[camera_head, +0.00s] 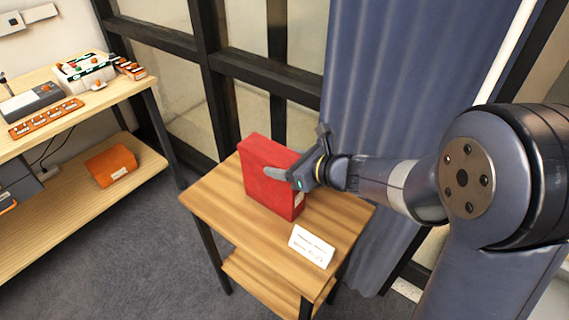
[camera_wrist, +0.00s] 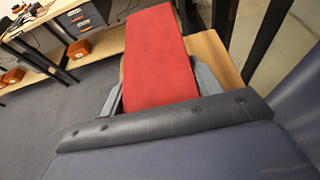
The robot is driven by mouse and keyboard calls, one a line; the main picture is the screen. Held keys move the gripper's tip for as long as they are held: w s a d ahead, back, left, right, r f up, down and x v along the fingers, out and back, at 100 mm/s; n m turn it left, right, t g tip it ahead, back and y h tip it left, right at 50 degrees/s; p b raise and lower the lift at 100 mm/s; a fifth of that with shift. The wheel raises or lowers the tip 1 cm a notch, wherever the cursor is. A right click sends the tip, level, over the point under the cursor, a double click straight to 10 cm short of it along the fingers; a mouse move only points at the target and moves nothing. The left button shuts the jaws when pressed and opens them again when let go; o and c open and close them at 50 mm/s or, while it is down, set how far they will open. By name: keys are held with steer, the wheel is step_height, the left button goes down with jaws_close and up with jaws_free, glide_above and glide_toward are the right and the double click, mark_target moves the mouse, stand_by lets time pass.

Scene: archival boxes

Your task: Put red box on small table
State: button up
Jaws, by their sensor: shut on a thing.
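The red box (camera_head: 262,172) stands upright on or just above the wooden top of the small table (camera_head: 217,197). I cannot tell whether its bottom edge touches the tabletop. My gripper (camera_head: 284,174) reaches in from the right and is shut on the red box, with one finger showing across its near face. In the wrist view the red box (camera_wrist: 158,60) fills the middle between the fingers of my gripper (camera_wrist: 160,92). The small table (camera_wrist: 212,52) shows behind and to the right of it there.
A white label card (camera_head: 311,246) stands at the table's front edge. A blue curtain (camera_head: 385,90) and dark window frame (camera_head: 265,75) are close behind. A wooden workbench (camera_head: 125,92) at left holds several items, with an orange box (camera_head: 111,165) on its lower shelf. Grey floor (camera_head: 150,250) lies open between.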

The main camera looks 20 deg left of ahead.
steer(key=shift+f, duration=0.15)
steer(key=o, duration=1.7)
steer(key=shift+d+r, duration=0.1)
steer(key=shift+r, duration=0.2)
steer(key=v, duration=1.1)
steer(key=shift+s+d+p, duration=0.2)
steer(key=shift+d+p, duration=0.1)
steer(key=shift+p, duration=0.1)
